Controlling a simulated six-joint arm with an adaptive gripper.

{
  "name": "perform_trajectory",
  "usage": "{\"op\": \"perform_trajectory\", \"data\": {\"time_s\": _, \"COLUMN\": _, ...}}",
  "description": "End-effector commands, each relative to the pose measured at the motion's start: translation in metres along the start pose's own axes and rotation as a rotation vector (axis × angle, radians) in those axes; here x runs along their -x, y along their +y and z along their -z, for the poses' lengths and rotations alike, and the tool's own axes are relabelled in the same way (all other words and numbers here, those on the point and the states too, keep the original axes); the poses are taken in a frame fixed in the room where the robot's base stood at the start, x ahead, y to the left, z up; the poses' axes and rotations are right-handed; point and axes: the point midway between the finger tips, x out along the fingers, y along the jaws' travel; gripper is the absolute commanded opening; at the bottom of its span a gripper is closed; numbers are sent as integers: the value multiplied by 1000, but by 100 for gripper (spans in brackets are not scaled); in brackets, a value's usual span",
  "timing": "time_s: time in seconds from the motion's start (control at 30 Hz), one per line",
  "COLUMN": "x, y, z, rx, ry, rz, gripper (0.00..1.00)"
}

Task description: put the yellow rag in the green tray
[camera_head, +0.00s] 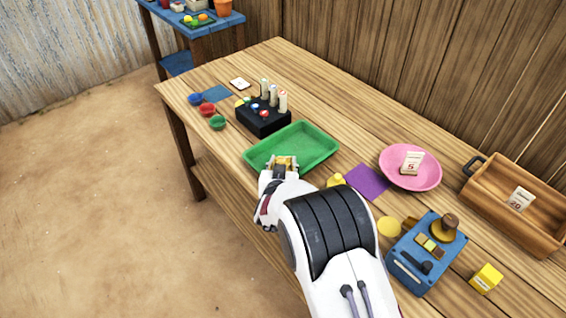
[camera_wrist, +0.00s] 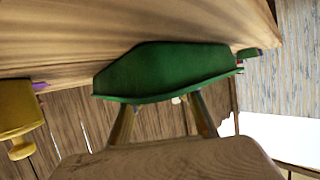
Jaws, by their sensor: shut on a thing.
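The green tray (camera_head: 318,140) lies on the wooden table, just beyond my gripper. It also shows in the wrist view (camera_wrist: 165,72), in the upper middle. My gripper (camera_head: 282,164) is over the tray's near left part as seen in the head view, and is shut on the yellow rag (camera_head: 284,160). Only a small yellow patch of the rag shows at the fingertips. In the wrist view a tan, grained surface fills the bottom, and I cannot tell what it is. I cannot tell how high the rag is above the tray.
A black box with bottles (camera_head: 263,119) stands behind the tray's left end. Small coloured bowls (camera_head: 207,109) are at the left. A purple mat (camera_head: 366,182), a pink plate (camera_head: 425,180), a blue scale (camera_head: 408,268) and a wooden crate (camera_head: 484,200) are to the right.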

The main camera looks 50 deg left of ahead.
Motion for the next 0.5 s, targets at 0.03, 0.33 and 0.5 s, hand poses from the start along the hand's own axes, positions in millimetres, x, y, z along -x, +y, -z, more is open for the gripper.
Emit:
{"op": "perform_trajectory", "data": {"time_s": 0.03, "x": 0, "y": 0, "z": -1, "rx": 0, "ry": 0, "rz": 0, "gripper": 13}}
{"op": "perform_trajectory", "data": {"time_s": 0.33, "x": 0, "y": 0, "z": -1, "rx": 0, "ry": 0, "rz": 0, "gripper": 41}}
{"op": "perform_trajectory", "data": {"time_s": 0.5, "x": 0, "y": 0, "z": 0, "rx": 0, "ry": 0, "rz": 0, "gripper": 41}}
